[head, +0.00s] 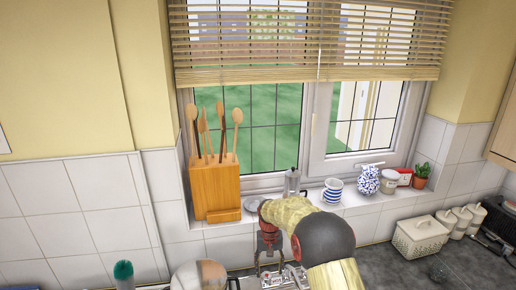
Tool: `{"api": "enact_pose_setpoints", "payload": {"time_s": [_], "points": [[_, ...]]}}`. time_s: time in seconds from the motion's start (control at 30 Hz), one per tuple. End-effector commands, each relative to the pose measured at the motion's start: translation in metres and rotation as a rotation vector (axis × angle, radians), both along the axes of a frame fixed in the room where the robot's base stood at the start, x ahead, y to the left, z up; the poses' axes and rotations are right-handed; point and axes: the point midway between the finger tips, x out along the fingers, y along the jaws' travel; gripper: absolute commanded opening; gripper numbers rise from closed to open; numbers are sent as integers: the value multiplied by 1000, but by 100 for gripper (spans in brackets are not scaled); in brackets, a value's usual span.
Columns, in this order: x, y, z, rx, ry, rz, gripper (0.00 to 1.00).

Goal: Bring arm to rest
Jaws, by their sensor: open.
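My arm rises at the bottom middle, in front of the window sill (350,203), with a gold-coloured covering and a dark round joint. My gripper (269,265) hangs at the arm's far end, pointing down over the sink area (290,277) near the bottom edge. Its jaws are open, and I see nothing between them. Most of the sink is hidden below the picture edge and behind my arm.
A wooden utensil block (215,188), a moka pot (292,183), a striped cup (332,190) and a blue-white jar (367,180) stand on the sill. A white basket (420,236) is on the right counter (385,268). A green-topped brush (123,272) shows lower left.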

Motion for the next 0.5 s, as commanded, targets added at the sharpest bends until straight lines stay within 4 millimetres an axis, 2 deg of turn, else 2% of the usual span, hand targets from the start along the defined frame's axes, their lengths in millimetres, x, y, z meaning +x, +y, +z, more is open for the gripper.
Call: {"api": "enact_pose_setpoints", "payload": {"time_s": [0.1,0.27,0.5], "points": [[-33,-8,9,-2,23,31,54],[-68,-21,28,0,27,56,54],[-127,-45,68,8,-3,81,54]]}}
